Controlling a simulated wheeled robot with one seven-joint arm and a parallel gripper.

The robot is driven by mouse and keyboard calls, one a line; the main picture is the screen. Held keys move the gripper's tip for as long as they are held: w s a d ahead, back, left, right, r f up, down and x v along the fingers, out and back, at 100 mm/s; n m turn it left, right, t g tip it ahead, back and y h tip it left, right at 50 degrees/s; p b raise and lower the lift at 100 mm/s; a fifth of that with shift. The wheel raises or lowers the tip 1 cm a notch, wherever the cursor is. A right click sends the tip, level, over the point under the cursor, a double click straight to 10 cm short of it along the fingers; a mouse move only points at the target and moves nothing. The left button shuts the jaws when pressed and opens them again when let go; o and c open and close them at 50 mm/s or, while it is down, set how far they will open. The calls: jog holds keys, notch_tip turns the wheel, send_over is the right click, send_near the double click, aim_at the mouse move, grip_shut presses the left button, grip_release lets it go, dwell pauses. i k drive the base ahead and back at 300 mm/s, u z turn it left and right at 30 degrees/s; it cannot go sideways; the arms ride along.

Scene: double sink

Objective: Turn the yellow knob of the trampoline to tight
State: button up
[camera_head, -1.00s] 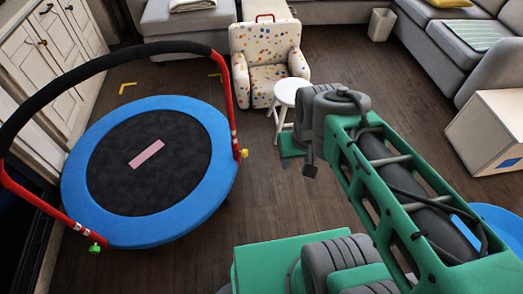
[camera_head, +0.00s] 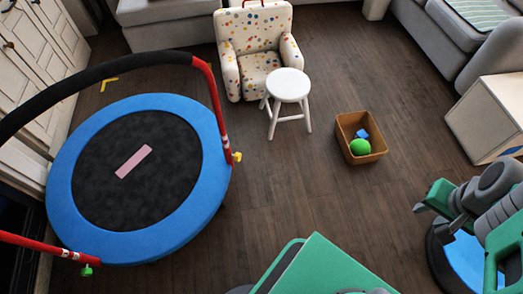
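The trampoline (camera_head: 160,239) stands on the floor at the left, with a blue rim, a black mat and a red handle frame with a black padded top bar. The yellow knob (camera_head: 237,157) sits on the right red post, at the rim's right side. A green knob (camera_head: 87,271) sits on the left red post at the lower left. My gripper (camera_head: 438,214) is at the right edge, far from the yellow knob, in front of a blue round thing. No object shows in it, and its finger gap is unclear. The knob's setting is too small to read.
A white stool (camera_head: 288,86) stands before a dotted armchair (camera_head: 259,40). A brown basket (camera_head: 346,145) holds a green ball (camera_head: 360,147) and a blue block (camera_head: 362,133). A white cabinet (camera_head: 490,115) is at the right. Wooden floor (camera_head: 300,195) between trampoline and basket is clear.

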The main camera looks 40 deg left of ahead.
aim_at(237, 157)
jog(key=z, duration=0.05)
jog(key=i, duration=1)
jog(key=u, duration=4.05)
